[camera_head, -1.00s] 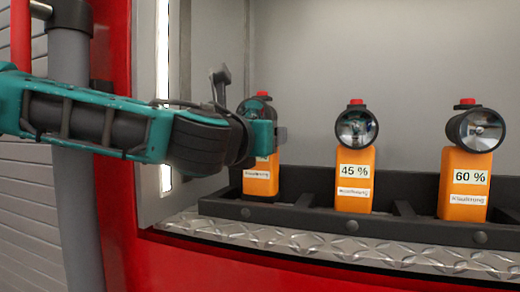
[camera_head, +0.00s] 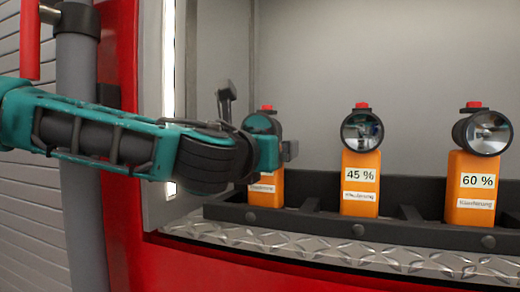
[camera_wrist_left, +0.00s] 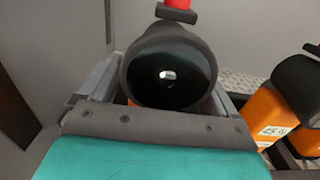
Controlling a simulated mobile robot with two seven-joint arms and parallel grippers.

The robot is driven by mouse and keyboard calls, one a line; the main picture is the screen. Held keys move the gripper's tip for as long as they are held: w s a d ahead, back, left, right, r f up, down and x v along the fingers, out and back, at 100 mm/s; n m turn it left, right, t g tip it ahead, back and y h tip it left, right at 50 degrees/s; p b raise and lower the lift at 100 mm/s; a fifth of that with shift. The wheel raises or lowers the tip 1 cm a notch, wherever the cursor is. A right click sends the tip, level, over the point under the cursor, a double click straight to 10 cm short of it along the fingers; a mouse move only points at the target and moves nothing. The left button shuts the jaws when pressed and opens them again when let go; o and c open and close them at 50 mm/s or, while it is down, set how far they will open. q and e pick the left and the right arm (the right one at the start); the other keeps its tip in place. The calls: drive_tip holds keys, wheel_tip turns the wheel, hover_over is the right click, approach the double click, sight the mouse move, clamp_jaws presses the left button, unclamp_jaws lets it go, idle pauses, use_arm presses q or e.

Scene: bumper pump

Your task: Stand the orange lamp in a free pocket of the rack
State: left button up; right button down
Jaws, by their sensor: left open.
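The orange lamp at the left (camera_head: 266,193) stands upright in the left end of the dark rack (camera_head: 330,225). Its dark head with a red button shows above and behind my left gripper (camera_head: 284,151). My left gripper is open, with its fingers at the height of the lamp's upper part. In the left wrist view the round lamp head (camera_wrist_left: 170,70) fills the middle, between the grey finger parts. Whether the fingers touch the lamp cannot be told. The lamp's percentage label is hidden behind the gripper. My right gripper is not in view.
Two more orange lamps stand in the rack, one marked 45 % (camera_head: 360,185) in the middle and one marked 60 % (camera_head: 472,190) at the right. Gaps lie between them. The compartment's side wall and light strip (camera_head: 169,90) are close on the left.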

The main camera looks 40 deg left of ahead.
use_arm(q)
drive_tip(key=v, duration=0.6)
drive_tip(key=shift+s+r, duration=0.1)
drive_tip(key=shift+s, duration=0.05)
drive_tip(key=b+v, duration=0.4)
drive_tip(key=v, duration=0.1)
drive_tip(key=shift+s, duration=0.35)
